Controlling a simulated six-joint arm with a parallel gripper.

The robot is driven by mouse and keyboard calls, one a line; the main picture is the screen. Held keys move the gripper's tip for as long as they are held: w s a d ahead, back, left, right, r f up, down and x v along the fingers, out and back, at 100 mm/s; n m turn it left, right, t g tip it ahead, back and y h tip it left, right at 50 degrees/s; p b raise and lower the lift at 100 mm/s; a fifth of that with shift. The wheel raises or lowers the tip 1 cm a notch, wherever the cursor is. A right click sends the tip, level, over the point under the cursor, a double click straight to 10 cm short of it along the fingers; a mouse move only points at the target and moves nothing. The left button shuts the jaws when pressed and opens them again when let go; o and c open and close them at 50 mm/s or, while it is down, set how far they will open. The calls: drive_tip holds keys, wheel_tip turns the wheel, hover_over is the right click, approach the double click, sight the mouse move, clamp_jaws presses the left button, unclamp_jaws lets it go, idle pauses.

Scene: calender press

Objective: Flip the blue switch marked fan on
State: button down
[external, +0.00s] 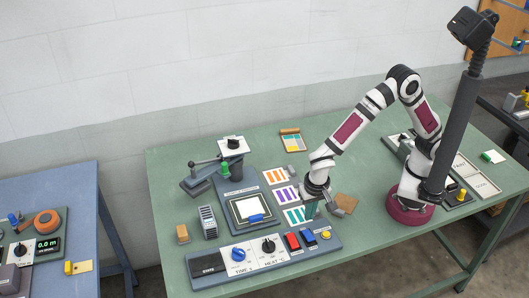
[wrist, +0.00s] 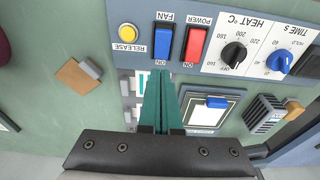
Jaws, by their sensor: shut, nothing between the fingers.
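The blue rocker switch (wrist: 162,42) sits on the grey control panel under the upside-down label FAN in the wrist view, with ON printed at its near end. It also shows in the external view (external: 308,238), right of the red switch. Which way it is tipped I cannot tell. My gripper (wrist: 160,76) is shut and empty, its teal fingers pointing toward the near end of the blue switch. In the external view my gripper (external: 311,212) is just behind the panel. Contact with the switch cannot be made out.
The red POWER switch (wrist: 195,45) is close beside the blue one. A yellow RELEASE button (wrist: 128,33) is on the other side. The HEAT knob (wrist: 234,54) and TIME knob (wrist: 279,62) are further along. A framed press plate (external: 250,208) lies behind the panel.

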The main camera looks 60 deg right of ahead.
wheel_tip(320, 180, up, 8)
drive_tip(key=w+d, duration=0.1)
drive_tip(key=shift+w+d+r, duration=0.1)
idle(0.3)
